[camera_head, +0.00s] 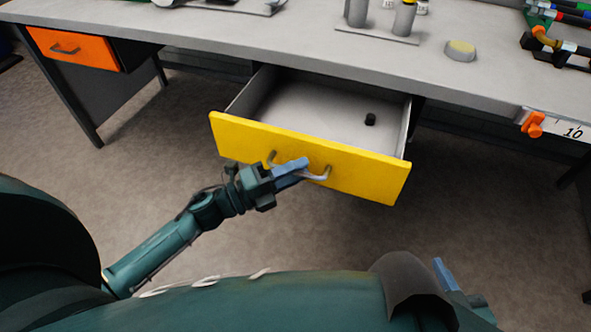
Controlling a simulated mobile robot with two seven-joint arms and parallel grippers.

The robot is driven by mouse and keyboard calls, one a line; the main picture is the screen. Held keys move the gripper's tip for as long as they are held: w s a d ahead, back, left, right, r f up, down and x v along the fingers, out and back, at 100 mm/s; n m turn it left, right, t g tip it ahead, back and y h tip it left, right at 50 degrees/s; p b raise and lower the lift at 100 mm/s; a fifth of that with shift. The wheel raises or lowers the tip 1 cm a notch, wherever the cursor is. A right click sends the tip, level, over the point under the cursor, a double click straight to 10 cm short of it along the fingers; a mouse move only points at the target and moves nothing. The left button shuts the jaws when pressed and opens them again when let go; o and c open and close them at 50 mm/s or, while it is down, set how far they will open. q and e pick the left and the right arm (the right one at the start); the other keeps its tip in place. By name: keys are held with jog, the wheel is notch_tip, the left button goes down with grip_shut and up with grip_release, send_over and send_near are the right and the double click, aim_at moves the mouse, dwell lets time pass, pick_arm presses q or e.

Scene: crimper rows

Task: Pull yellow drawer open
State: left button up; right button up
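The yellow drawer (237,136) stands pulled out from under the grey workbench, and its inside shows. A small black object (370,119) lies on the drawer floor toward the right. The drawer's metal handle (327,172) is on the middle of the yellow front. My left gripper (291,172) is at the handle, its blue fingers over the handle's middle bar. The fingers look close together around the bar.
The grey workbench (250,40) runs across the top. An orange drawer (70,47) is shut at the left. An orange clamp (534,124) sits at the right edge. The floor below is clear.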

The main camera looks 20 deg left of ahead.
pick_arm(q)
jog(key=v, duration=1.3)
jog(key=shift+a, duration=0.1)
